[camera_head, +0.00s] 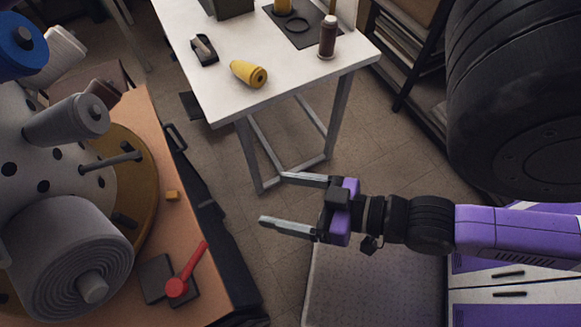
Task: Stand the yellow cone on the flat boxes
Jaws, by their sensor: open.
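The yellow cone (243,71) lies on its side on the white table (285,80), close to the table's near edge. Its end with a dark centre faces right and toward me. My gripper (274,199) is open and empty, its two fingers pointing left. It hangs in front of the table, below the cone in the picture and apart from it. A stack of flat items (395,45) lies on the dark shelf at upper right; I cannot tell whether these are the flat boxes.
A brown bottle-like spool (327,38) and a small black holder (204,50) stand near the cone. A dark mat (312,38) lies behind. At left, a wooden bench (215,273) carries a large drum and a red-handled tool (187,272). Floor shows between bench and table.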

